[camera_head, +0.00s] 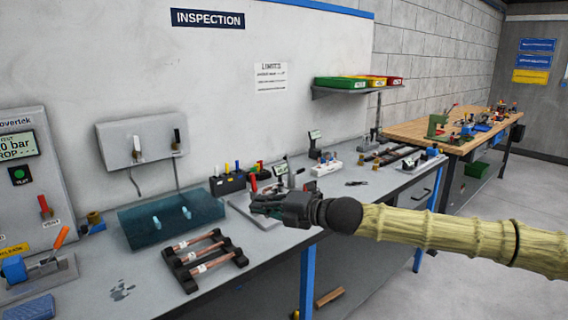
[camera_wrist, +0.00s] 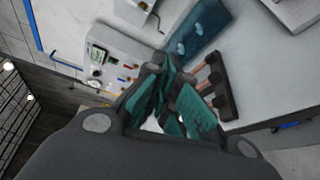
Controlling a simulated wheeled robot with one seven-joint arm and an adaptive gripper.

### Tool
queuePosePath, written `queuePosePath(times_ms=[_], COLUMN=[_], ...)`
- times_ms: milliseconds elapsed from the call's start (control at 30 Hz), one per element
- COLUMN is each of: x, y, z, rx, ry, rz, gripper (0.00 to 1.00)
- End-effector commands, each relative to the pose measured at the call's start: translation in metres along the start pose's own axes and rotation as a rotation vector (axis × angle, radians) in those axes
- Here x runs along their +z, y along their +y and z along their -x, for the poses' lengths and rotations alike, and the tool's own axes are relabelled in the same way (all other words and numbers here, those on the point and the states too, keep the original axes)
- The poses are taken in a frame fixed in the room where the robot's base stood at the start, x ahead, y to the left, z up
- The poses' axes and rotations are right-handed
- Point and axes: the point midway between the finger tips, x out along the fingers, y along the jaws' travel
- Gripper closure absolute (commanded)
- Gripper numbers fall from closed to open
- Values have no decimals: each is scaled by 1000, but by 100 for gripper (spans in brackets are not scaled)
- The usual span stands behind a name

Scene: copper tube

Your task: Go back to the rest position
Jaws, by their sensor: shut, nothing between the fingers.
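My gripper (camera_head: 268,204) is shut and empty. In the head view it reaches in from the right over the grey inspection bench (camera_head: 135,293), its tips pointing left. It is above the bench, right of the black rack (camera_head: 236,258) that holds several copper tubes (camera_head: 200,266). In the wrist view the teal finger pads (camera_wrist: 165,100) are close together in the middle. The rack (camera_wrist: 221,94) shows just right of the fingers there, partly hidden by them. Part of the bench behind my gripper is hidden.
A teal see-through tank (camera_head: 172,222) stands left of my gripper, under a grey wall box (camera_head: 143,142). A test panel (camera_head: 22,165) is at far left. Small tools and holders line the bench's back. A shelf with bins (camera_head: 340,83) hangs above. A wooden workbench (camera_head: 435,131) stands at right.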

Motion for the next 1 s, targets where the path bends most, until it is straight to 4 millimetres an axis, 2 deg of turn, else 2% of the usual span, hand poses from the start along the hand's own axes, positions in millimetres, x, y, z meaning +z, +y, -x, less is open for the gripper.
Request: queuePosePath(times_ms=[167,267,400,567,767,867,1000], x=[-33,-58,-109,-168,-243,-282,-332], y=[-32,-57,-106,-165,-239,-279,-334], z=[-14,-22,-34,-36,-22,-5,29], rx=[-56,-98,-168,-239,-297,-313,-310], ry=[46,82,166,284,461,573,746], rz=[103,184,350,562,847,1009,1244], gripper=[100,100,100,100,100,100,100])
